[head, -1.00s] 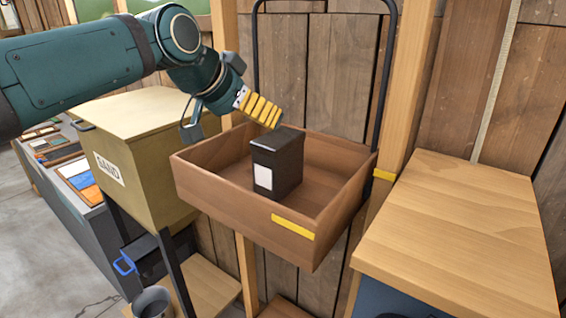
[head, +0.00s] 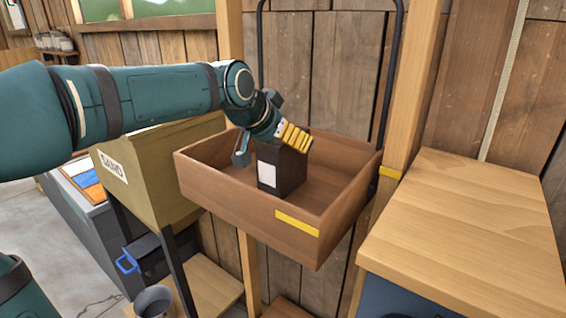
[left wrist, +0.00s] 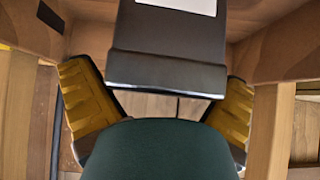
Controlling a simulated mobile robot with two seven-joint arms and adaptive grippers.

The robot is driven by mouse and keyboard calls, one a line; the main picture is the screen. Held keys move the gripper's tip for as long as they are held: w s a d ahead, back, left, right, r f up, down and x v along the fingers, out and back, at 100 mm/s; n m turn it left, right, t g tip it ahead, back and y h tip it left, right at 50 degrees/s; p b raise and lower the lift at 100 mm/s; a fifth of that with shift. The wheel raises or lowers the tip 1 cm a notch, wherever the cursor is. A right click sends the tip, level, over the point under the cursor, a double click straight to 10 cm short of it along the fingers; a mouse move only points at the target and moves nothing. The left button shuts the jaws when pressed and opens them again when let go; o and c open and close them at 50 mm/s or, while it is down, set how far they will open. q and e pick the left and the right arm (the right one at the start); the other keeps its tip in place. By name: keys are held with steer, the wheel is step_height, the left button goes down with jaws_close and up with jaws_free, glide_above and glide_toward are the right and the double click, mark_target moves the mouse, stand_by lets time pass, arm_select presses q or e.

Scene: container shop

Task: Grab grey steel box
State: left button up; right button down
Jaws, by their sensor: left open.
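The dark grey box (head: 281,171) with a white label stands upright in the wooden tray (head: 244,217). My left gripper (head: 296,136) is at the top of the box and hides part of its lid in the head view. In the left wrist view the box (left wrist: 168,60) lies between the two yellow fingers of my left gripper (left wrist: 158,103). The fingers are spread, one on each side, and appear apart from the box. My right gripper is in neither view.
The tray's walls surround the box closely enough to be obstacles. A tan SAND bin (head: 150,165) stands to the left. A bare wooden counter (head: 470,230) is at the right. A wooden post (head: 408,110) rises beside the tray.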

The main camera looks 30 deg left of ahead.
arm_select(q)
steer(key=c, duration=1.3)
